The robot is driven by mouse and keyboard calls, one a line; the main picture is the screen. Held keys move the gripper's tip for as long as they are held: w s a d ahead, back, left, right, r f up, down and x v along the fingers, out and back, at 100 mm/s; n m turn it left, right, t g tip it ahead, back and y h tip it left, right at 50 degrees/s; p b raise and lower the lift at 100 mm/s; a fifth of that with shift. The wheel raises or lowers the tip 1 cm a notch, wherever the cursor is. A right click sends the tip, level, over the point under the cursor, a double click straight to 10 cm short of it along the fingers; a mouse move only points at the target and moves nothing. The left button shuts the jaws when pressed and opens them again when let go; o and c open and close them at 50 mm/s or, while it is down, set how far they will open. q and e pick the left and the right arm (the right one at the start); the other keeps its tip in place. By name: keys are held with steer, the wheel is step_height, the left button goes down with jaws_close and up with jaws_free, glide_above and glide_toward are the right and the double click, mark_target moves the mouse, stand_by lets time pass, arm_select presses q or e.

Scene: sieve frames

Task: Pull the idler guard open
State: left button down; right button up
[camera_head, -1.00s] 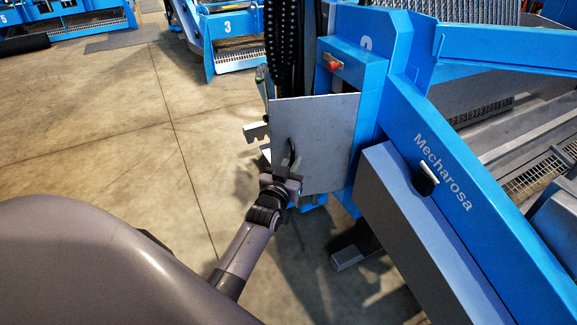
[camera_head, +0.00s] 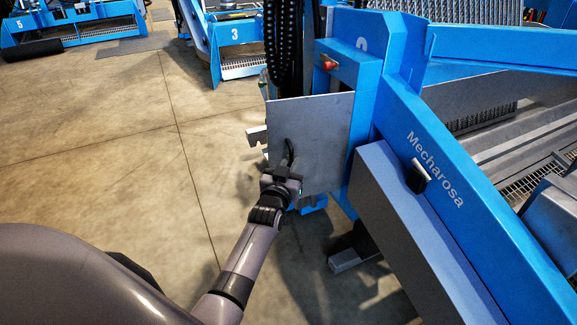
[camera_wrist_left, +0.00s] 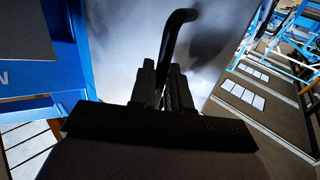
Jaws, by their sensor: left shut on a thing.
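The idler guard (camera_head: 317,130) is a flat grey metal plate on the side of the blue machine frame. A dark curved handle (camera_head: 290,150) stands out from its lower left part. My left gripper (camera_head: 285,167) is at the handle and shut on it. In the left wrist view the two fingers (camera_wrist_left: 165,88) close on the lower part of the handle (camera_wrist_left: 173,40), and the bright guard plate (camera_wrist_left: 130,50) lies behind. My right gripper is in neither view.
A grey box beam (camera_head: 400,225) and a blue beam marked Mecharosa (camera_head: 440,170) run along the right. A red knob (camera_head: 329,65) sits above the guard. Bare concrete floor (camera_head: 110,160) lies open to the left.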

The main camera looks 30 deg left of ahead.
arm_select(q)
steer(key=shift+w+d+r, duration=0.1)
steer(key=shift+w+d, duration=0.05)
steer(key=shift+d, duration=0.3)
steer(key=c, duration=1.3)
jaws_free()
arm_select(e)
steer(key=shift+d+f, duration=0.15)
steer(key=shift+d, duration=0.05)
arm_select(q)
steer(key=shift+a, duration=0.2)
steer(key=shift+s, duration=0.25)
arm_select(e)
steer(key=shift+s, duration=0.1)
